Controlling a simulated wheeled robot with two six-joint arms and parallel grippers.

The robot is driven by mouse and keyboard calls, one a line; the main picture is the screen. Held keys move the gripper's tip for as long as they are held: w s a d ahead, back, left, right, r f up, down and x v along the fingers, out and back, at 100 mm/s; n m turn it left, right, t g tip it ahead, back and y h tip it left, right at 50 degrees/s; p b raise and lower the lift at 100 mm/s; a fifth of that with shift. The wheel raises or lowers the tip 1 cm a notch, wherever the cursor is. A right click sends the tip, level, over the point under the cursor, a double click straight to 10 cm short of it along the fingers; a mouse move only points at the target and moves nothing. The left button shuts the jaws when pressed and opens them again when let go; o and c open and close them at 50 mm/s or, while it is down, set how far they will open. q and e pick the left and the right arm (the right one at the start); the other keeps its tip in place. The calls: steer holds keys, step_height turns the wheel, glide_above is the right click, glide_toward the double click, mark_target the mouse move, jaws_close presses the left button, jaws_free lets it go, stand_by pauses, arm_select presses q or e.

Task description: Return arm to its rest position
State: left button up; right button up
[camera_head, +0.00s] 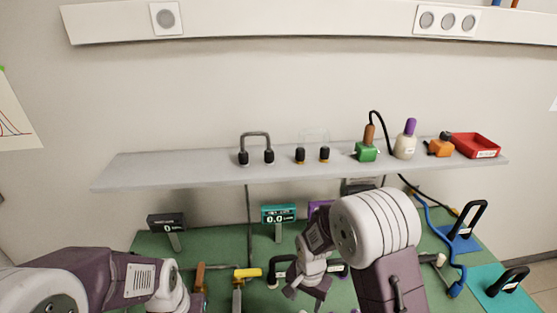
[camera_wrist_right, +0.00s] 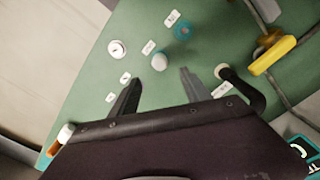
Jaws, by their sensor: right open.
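My right gripper (camera_head: 309,286) hangs over the green table, pointing down, in front of a dark handle. In the right wrist view its two dark fingers (camera_wrist_right: 157,92) are spread apart with nothing between them. The green table top lies below them. My left arm comes in from the lower left; its wrist shows, but its fingertips are hidden or out of the picture.
A grey shelf (camera_head: 210,168) runs above the table, with a green block (camera_head: 366,153), a white bottle (camera_head: 404,147) and a red tray (camera_head: 475,146). A teal display (camera_head: 279,214), a yellow-topped tool (camera_head: 248,273) and black handles stand on the table.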

steer(key=w+d+r+m+t, duration=0.1)
steer(key=d+r, duration=0.2)
steer(key=r, duration=0.3)
steer(key=s+d+r+n, duration=0.2)
steer(key=s+d+n, duration=0.2)
steer(key=s+n, duration=0.3)
steer(key=shift+s+n, duration=0.3)
steer(key=shift+s, duration=0.9)
steer(key=shift+s, duration=0.15)
